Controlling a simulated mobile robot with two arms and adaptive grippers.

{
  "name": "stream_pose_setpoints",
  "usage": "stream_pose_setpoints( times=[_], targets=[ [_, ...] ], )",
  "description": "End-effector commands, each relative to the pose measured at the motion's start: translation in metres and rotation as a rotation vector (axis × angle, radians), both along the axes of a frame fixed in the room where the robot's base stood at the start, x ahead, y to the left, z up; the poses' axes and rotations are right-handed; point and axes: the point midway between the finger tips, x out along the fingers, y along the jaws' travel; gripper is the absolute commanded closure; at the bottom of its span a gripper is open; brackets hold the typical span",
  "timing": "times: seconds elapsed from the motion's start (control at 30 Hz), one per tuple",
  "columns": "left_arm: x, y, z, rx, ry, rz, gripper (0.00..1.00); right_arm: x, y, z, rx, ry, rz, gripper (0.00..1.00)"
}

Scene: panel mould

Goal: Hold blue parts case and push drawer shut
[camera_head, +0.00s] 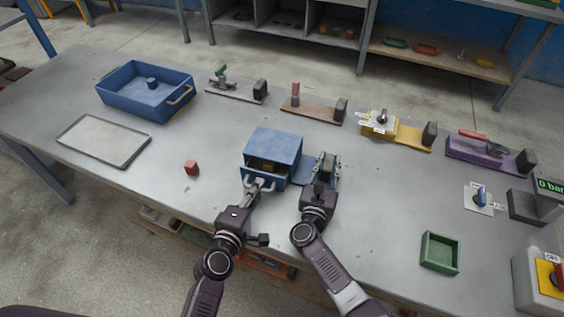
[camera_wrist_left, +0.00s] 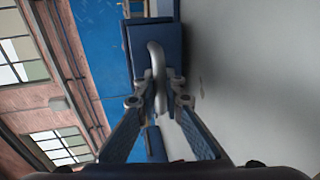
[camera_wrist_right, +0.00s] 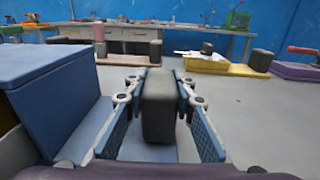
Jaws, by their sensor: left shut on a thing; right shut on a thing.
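The blue parts case (camera_head: 274,143) stands on the grey table, with its drawer (camera_head: 279,184) partly out toward me. Something yellow (camera_head: 262,165) shows inside the drawer. My left gripper (camera_head: 259,187) is shut on the drawer's silver handle; the handle (camera_wrist_left: 157,70) shows between the fingers in the left wrist view. My right gripper (camera_head: 326,170) is shut on a dark upright grip block (camera_wrist_right: 158,105) beside the case. The block stands on a blue base plate (camera_head: 304,173) joined to the case's right side. The case also shows at left in the right wrist view (camera_wrist_right: 60,90).
A blue bin (camera_head: 118,102) with a small block inside and a grey tray (camera_head: 92,145) are at left. A red cube (camera_head: 191,167) lies left of the case. Several tool fixtures line the back. A green box (camera_head: 440,253) stands at right.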

Motion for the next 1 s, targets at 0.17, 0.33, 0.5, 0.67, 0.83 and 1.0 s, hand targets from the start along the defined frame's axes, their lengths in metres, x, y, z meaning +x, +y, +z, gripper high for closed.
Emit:
stream_pose_setpoints(
  times=[0.17,0.33,0.5,0.67,0.83,1.0],
  targets=[
    [0.032,-0.007,0.000,-0.002,-0.001,0.002,1.00,0.000,0.001,0.001,0.001,-0.001,0.001,1.00],
    [0.042,-0.010,0.000,-0.001,0.001,0.001,1.00,0.000,0.001,0.000,0.001,-0.001,0.001,1.00],
    [0.042,-0.010,0.000,-0.001,0.001,0.001,1.00,0.000,0.002,0.000,0.000,-0.001,0.002,1.00],
    [0.042,-0.010,0.000,-0.001,0.001,0.001,0.85,-0.001,0.002,0.000,0.000,-0.001,0.003,1.00],
    [0.042,-0.010,0.000,-0.001,0.000,0.000,0.84,0.000,0.002,0.000,0.000,0.000,0.002,1.00],
    [0.039,-0.010,0.001,-0.001,0.001,0.000,0.84,0.000,0.001,0.000,0.000,0.000,0.002,1.00]
  ],
)
